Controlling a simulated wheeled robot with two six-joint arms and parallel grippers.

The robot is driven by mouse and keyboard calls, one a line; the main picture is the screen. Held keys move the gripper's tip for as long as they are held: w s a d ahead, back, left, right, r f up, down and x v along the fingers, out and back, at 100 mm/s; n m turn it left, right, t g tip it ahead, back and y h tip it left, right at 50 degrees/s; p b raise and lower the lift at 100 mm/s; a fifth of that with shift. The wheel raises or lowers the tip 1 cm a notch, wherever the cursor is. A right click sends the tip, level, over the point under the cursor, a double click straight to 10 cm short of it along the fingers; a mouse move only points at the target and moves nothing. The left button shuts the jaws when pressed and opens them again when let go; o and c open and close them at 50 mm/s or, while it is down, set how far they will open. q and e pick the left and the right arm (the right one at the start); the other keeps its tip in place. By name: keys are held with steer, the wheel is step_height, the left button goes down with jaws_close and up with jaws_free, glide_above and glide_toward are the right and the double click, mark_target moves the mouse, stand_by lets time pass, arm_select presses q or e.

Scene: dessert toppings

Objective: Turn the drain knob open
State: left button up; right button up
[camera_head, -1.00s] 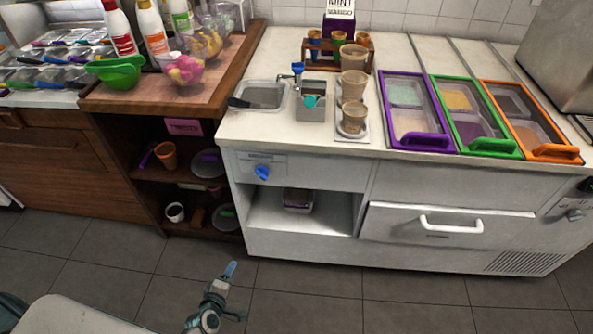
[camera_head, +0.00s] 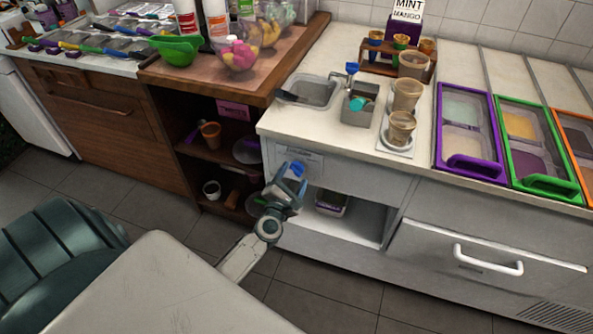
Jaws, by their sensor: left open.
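The blue drain knob (camera_head: 297,169) sits on the white front panel of the counter, below the small sink (camera_head: 310,92). My left gripper (camera_head: 291,176) is open, with its fingertips right at the knob in the picture. It covers part of the knob. I cannot tell whether the fingers touch it or are still in front of it. My right gripper is not in view.
An open cubby below the knob holds a purple-and-clear container (camera_head: 331,203). A wooden shelf unit with cups (camera_head: 211,134) stands to the left. A white-handled drawer (camera_head: 487,260) is at the right. A green chair (camera_head: 62,258) stands at the lower left.

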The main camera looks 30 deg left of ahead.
mark_target(296, 169)
arm_select(q)
steer(key=shift+x, duration=1.3)
steer(key=c, duration=1)
